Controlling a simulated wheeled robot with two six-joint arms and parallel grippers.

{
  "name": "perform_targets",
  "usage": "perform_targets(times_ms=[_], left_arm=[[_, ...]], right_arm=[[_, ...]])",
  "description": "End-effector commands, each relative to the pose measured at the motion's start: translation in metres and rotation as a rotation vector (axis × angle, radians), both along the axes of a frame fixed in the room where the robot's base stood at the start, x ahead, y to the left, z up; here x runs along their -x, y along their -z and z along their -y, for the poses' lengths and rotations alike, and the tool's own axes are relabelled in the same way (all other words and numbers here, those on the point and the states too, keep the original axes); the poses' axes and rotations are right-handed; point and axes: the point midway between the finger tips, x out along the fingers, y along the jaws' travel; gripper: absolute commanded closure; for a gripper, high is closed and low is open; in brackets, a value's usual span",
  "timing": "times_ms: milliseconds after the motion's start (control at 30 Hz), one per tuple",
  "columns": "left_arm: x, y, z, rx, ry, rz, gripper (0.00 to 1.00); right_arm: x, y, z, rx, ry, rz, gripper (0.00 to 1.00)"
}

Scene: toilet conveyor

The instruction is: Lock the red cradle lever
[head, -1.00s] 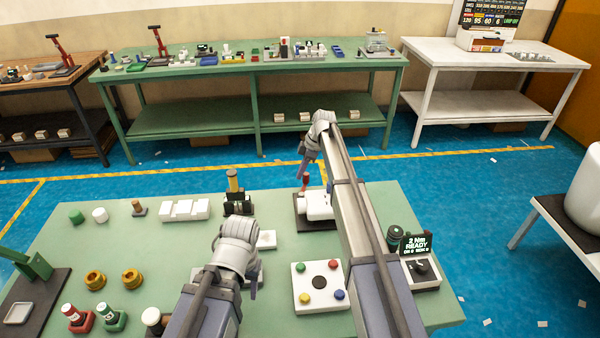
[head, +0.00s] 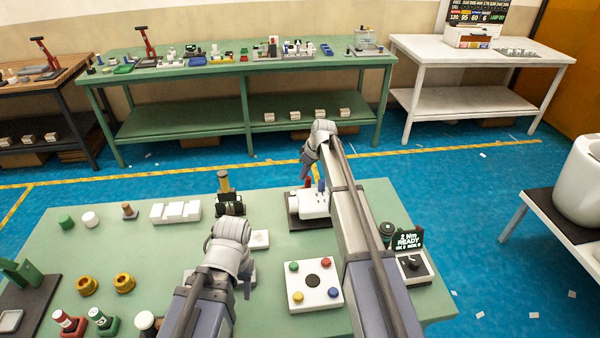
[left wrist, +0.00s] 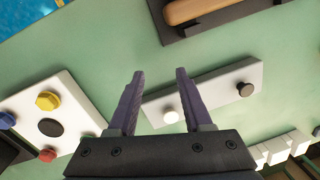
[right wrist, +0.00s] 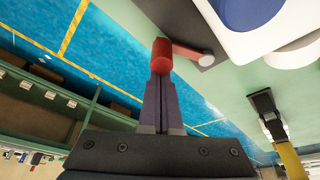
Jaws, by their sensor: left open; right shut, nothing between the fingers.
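The red cradle lever has a red knob (right wrist: 161,55) and a short red arm that runs to a pale pivot by the dark cradle base (right wrist: 183,22) in the right wrist view. In the head view its red end (head: 308,182) stands by the white body (head: 308,205) on the cradle. My right gripper (right wrist: 161,76) is shut and empty, its tips right at the knob; I cannot tell whether they touch. It also shows in the head view (head: 305,174) above the red end. My left gripper (left wrist: 158,72) is open and empty above a white strip (left wrist: 220,88).
A white plate with coloured knobs (head: 315,285) lies in front of the cradle. A torque unit (head: 410,260) with a "READY" display stands at right. A black holder with a yellow-topped part (head: 229,195) stands left of the cradle. Green tabletop (head: 190,240) is bare in places.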

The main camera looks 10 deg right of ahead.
Motion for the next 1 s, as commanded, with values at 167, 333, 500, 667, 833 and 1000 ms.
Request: perform_targets(times_ms=[167,333,500,667,833,1000], left_arm=[[0.000,0.000,0.000,0.000,0.000,0.000,0.50],[0.000,0.000,0.000,0.000,0.000,0.000,0.50],[0.000,0.000,0.000,0.000,0.000,0.000,0.50],[0.000,0.000,0.000,0.000,0.000,0.000,0.50],[0.000,0.000,0.000,0.000,0.000,0.000,0.50],[0.000,0.000,0.000,0.000,0.000,0.000,0.50]], right_arm=[[0.011,0.000,0.005,0.001,0.155,0.000,1.00],[0.017,0.000,0.009,0.001,0.263,0.000,1.00],[0.022,0.000,0.012,0.001,0.259,-0.001,1.00],[0.026,0.000,0.012,0.000,0.257,-0.001,1.00],[0.028,0.000,0.013,0.001,0.256,-0.001,1.00],[0.029,0.000,0.013,0.001,0.256,-0.002,1.00]])
